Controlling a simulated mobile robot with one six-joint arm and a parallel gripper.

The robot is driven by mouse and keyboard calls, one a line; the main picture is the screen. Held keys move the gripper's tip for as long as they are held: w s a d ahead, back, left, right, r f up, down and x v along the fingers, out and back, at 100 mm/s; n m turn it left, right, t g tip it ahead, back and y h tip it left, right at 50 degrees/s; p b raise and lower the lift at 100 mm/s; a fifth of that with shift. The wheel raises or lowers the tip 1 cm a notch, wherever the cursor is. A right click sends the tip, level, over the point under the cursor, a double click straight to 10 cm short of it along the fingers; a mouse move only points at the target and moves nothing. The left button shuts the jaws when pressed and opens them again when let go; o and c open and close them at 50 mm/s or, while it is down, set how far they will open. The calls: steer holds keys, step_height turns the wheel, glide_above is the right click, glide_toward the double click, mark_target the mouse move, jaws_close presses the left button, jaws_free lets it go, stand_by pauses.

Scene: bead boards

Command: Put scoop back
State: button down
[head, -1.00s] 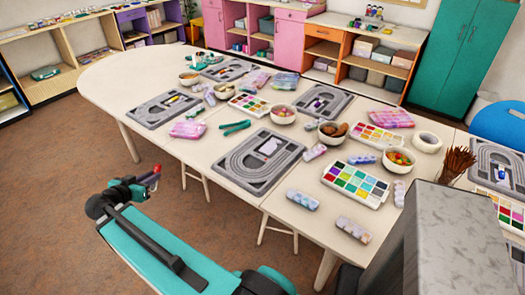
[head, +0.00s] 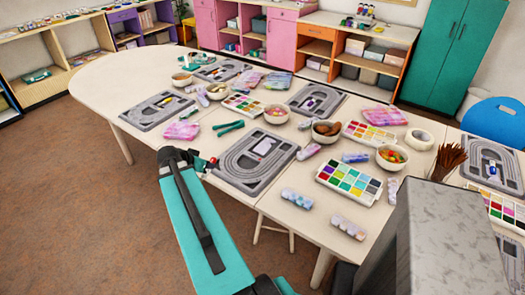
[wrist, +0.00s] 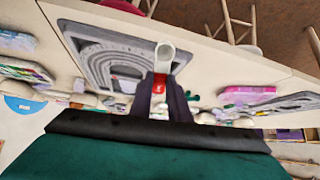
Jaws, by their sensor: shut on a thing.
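My gripper (head: 208,165) is at the left edge of the nearest bead board (head: 229,170) in the head view. In the wrist view my gripper (wrist: 161,93) is shut on a small scoop (wrist: 165,52) with a pale, rounded, open end and a red part between the dark fingers. The scoop's end points away from the fingers and shows in front of the grey bead board (wrist: 90,50). In the head view the scoop is too small and too covered to make out clearly. Whether it touches the board cannot be told.
Teal pliers (head: 229,127) and a pink bag (head: 181,131) lie left of the board. Colour trays (head: 347,187) lie right.

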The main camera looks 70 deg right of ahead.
steer(key=s+d+y, duration=0.1)
steer(key=s+d, duration=0.3)
steer(key=s, duration=0.2)
steer(key=s+d+m+y, duration=0.1)
steer(key=s+d, duration=0.3)
steer(key=s, duration=0.2)
steer(key=s+d+m+y, duration=0.1)
steer(key=s+d+y, duration=0.1)
steer(key=s+d, duration=0.3)
steer(key=shift+s+f+g+p, duration=0.2)
steer(key=shift+s+g+p, duration=0.1)
steer(key=shift+s, duration=0.75)
steer(key=shift+s+d, duration=0.15)
steer(key=shift+s, duration=0.45)
steer(key=shift+w+d+f+p, duration=0.25)
steer(key=shift+w+d+p, duration=0.75)
steer(key=shift+d, duration=1.3)
steer(key=shift+w+d+f+p, duration=0.2)
steer(key=shift+w+d+p, duration=0.8)
steer(key=shift+d, duration=1.3)
steer(key=shift+w+d+f+p, duration=0.25)
steer(key=shift+w+d+p, duration=0.75)
steer(key=shift+d, duration=1.3)
steer(key=shift+w, duration=0.15)
steer(key=shift+w+d, duration=0.15)
steer(key=shift+d, duration=0.2)
steer(key=shift+f+p, duration=1.1)
steer(key=shift+f, duration=0.7)
